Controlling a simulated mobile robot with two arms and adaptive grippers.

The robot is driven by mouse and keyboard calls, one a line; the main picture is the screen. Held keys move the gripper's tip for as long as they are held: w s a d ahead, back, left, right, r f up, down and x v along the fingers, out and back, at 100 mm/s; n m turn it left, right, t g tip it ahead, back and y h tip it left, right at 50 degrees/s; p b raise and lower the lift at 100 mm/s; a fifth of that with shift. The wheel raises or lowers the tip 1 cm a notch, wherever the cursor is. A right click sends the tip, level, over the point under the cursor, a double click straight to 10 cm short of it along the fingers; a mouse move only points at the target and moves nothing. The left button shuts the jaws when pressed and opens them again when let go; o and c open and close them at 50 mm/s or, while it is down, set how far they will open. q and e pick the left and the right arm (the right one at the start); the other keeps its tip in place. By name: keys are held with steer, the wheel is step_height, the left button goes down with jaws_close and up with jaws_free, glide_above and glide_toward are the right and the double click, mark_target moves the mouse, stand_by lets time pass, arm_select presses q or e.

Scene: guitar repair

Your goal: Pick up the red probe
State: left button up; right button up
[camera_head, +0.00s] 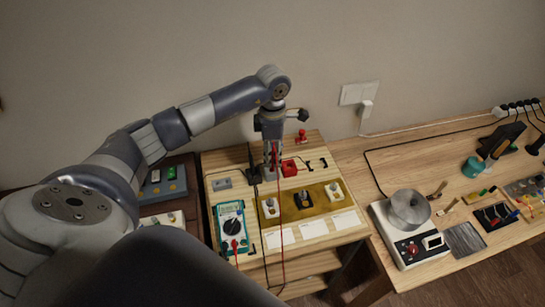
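My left gripper (271,163) points down over the back of the wooden work board. The red probe (275,156) shows as a thin upright red line at its fingers, which look closed on it. The probe is a little left of and apart from the small red holder block (289,167). A thin lead runs down from the probe area past the board's front. The teal multimeter (232,226) lies to the front left, with a red plug in it. The black probe (252,163) stands upright in a dark holder left of the gripper. My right gripper is not in view.
A small red object (302,136) stands behind. On the right table are a hotplate with a metal pot (408,207) and several tools. Dark trays lie left.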

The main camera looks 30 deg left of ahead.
arm_select(q)
steer(key=shift+f, duration=0.8)
jaws_close()
steer(key=shift+r, duration=0.15)
steer(key=shift+r+b, duration=0.45)
step_height(320, 180, up, 2)
steer(key=shift+r+b, duration=0.15)
steer(key=shift+b, duration=0.7)
steer(key=s+d+b, duration=0.2)
steer(key=s, duration=0.5)
steer(key=s+d+r+b, duration=0.1)
steer(key=s+d+b, duration=0.2)
steer(key=s, duration=0.5)
steer(key=shift+s+r, duration=0.15)
steer(key=shift+r, duration=0.15)
